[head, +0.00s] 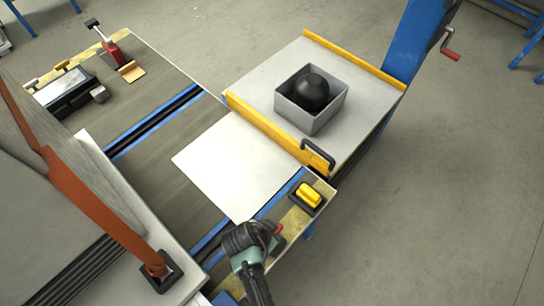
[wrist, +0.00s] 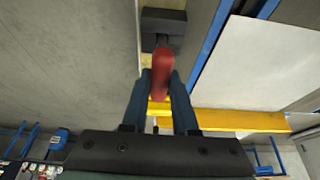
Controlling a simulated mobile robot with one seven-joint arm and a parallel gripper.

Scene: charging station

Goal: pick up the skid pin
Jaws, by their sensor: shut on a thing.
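My gripper (head: 274,234) is at the lower middle of the head view, above the near end of the yellow-edged bench rail. In the wrist view my gripper (wrist: 161,85) has its two dark fingers shut on a red pin (wrist: 161,72), which I take to be the skid pin. Only a small red bit of the pin (head: 279,228) shows in the head view, beside the fingers. A dark block (wrist: 163,22) lies just beyond the pin in the wrist view. I cannot tell whether the pin touches it.
A yellow block in a black holder (head: 308,195) sits close by on the rail. A white panel (head: 233,165) lies behind it. A grey box with a black ball (head: 312,92) stands on the side table (head: 265,78). Open floor lies right.

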